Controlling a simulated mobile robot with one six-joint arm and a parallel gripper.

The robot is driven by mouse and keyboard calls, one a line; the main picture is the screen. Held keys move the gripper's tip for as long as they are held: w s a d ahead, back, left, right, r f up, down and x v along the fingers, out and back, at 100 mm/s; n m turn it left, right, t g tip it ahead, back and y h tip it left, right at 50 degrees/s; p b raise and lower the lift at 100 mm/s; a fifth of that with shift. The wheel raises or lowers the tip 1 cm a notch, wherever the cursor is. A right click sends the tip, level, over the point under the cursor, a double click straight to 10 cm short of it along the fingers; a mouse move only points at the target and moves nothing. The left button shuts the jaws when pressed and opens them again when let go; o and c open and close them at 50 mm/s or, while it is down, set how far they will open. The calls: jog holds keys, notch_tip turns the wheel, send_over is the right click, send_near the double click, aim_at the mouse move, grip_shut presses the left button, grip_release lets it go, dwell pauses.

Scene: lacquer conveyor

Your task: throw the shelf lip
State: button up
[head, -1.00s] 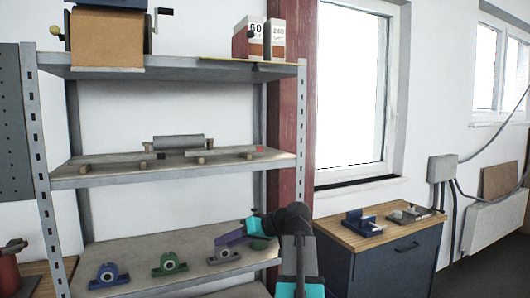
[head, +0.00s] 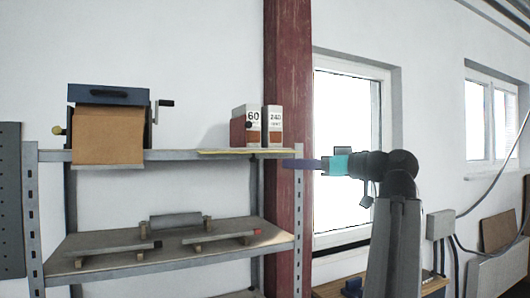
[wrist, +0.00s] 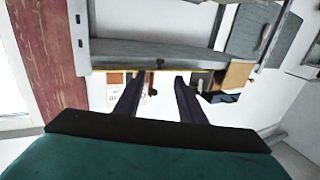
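The top shelf's front edge (head: 180,157) carries a thin yellow strip (head: 228,152) along its right part. The strip also shows in the wrist view (wrist: 140,70), where the scene appears upside down. A small dark knob (head: 248,125) shows in front of the boxes above the strip; a dark reddish piece (wrist: 153,88) at the strip in the wrist view may belong to it. My gripper (head: 290,164) is at top-shelf height by the right upright, pointing left. In the wrist view its two fingers (wrist: 158,85) are apart with nothing held, the strip showing beyond them.
Boxes marked 60 (head: 253,118) and 240 (head: 274,126) stand on the top shelf's right end. A brown crank device (head: 108,135) stands at its left. The middle shelf (head: 170,261) holds a grey roller (head: 176,221) and rails. A red column (head: 288,80) stands behind.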

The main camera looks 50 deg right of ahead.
aim_at(256, 160)
jog(key=shift+s+a+r, duration=0.1)
jog(key=shift+r, duration=0.2)
jog(key=w+p, duration=0.4)
jog(key=w, duration=0.8)
jog(key=shift+w+r, duration=0.1)
jog(key=shift+w, duration=0.9)
jog(key=shift+c, duration=0.2)
